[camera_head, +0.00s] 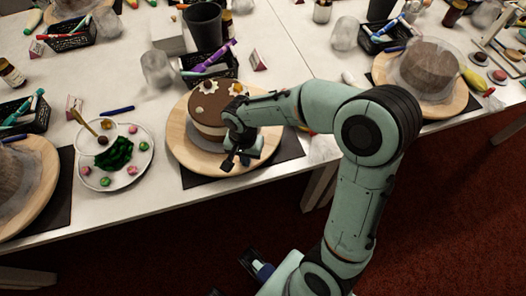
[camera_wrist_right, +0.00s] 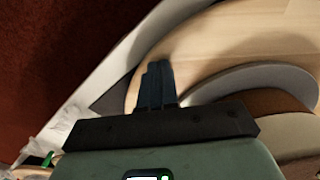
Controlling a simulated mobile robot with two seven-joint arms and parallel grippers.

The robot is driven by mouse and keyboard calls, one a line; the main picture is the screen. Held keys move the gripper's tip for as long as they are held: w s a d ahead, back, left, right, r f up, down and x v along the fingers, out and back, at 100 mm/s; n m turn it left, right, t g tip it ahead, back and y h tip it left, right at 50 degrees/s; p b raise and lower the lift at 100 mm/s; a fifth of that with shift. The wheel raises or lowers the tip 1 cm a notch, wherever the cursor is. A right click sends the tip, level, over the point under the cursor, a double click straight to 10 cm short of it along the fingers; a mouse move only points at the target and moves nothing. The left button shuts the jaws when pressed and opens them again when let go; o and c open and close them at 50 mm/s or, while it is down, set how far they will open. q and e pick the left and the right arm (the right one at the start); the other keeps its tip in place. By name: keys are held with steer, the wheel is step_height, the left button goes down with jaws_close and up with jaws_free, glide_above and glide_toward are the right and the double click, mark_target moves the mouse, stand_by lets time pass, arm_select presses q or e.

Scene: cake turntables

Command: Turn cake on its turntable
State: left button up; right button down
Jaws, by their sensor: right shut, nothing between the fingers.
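The cake (camera_head: 212,106) has a brown top, pale sides and several decorations. It sits on a grey board on the round wooden turntable (camera_head: 181,142). My right gripper (camera_head: 230,162) is shut and empty at the near edge of the turntable, in front of the cake. My forearm and wrist cover the cake's right side. In the right wrist view the closed fingers (camera_wrist_right: 158,84) point over the turntable (camera_wrist_right: 235,38), beside the grey board and the cake (camera_wrist_right: 290,130). I cannot tell whether the fingertips touch the wood.
A plate (camera_head: 115,181) with sweets and a spoon stands left of the turntable. Behind it are a black basket (camera_head: 190,77), a dark cup (camera_head: 203,25) and a clear glass (camera_head: 156,70). Other covered cakes stand on turntables at far left and right. The table's front edge is close.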

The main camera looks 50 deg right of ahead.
arm_select(q)
steer(key=shift+w+r+p, duration=0.25)
steer(key=shift+r+p, duration=0.6)
steer(key=shift+r, duration=0.15)
arm_select(e)
steer(key=shift+r, duration=1.3)
steer(key=shift+r+p, duration=0.35)
steer(key=shift+r, duration=0.15)
arm_select(q)
steer(key=r+p, duration=0.1)
steer(key=w+r+p, duration=0.1)
steer(key=r, duration=0.1)
steer(key=r+p, duration=0.1)
steer(key=shift+w+r+p, duration=0.3)
arm_select(e)
step_height(320, 180, up, 5)
